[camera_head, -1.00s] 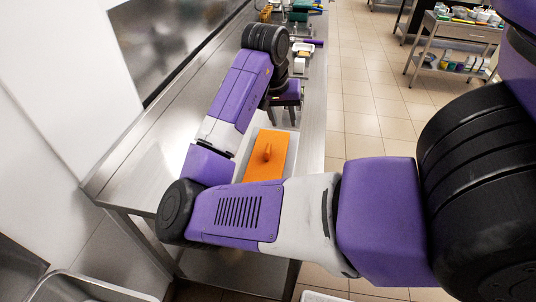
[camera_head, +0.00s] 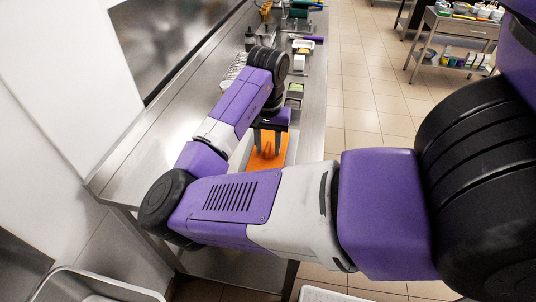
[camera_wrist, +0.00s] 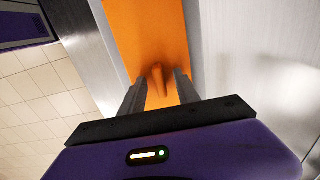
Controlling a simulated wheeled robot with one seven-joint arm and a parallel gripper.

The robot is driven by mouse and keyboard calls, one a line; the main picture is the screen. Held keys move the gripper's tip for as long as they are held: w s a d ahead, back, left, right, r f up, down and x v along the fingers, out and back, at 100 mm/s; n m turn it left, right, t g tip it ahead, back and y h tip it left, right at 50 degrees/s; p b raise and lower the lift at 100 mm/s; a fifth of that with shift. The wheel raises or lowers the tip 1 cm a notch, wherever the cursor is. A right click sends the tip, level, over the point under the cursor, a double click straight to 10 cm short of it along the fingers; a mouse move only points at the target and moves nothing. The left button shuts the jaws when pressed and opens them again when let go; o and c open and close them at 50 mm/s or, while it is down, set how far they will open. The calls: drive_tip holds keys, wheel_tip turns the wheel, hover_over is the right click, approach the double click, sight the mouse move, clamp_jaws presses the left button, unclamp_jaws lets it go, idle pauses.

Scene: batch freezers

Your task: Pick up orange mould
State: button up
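The orange mould (camera_head: 257,160) is a flat orange slab with a raised knob in its middle. It lies near the right edge of the steel counter, partly hidden by my arm. In the wrist view the mould (camera_wrist: 140,28) runs up from between my fingers, and its knob (camera_wrist: 157,78) stands between the two fingertips. My gripper (camera_head: 267,148) points down over the mould. In the wrist view my gripper (camera_wrist: 160,82) is open, with a finger on each side of the knob and visible gaps. I cannot tell whether the fingertips touch the slab.
The steel counter (camera_head: 150,150) is clear to the left of the mould. Small containers (camera_head: 299,62) and other items stand farther back along it. A wall is at left. A side table (camera_head: 455,28) with goods stands beyond the tiled floor (camera_head: 365,90).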

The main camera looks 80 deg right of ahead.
sight(268, 146)
drive_tip(key=shift+f, duration=0.15)
clamp_jaws()
idle(0.4)
wheel_tip(268, 146, up, 20)
idle(0.4)
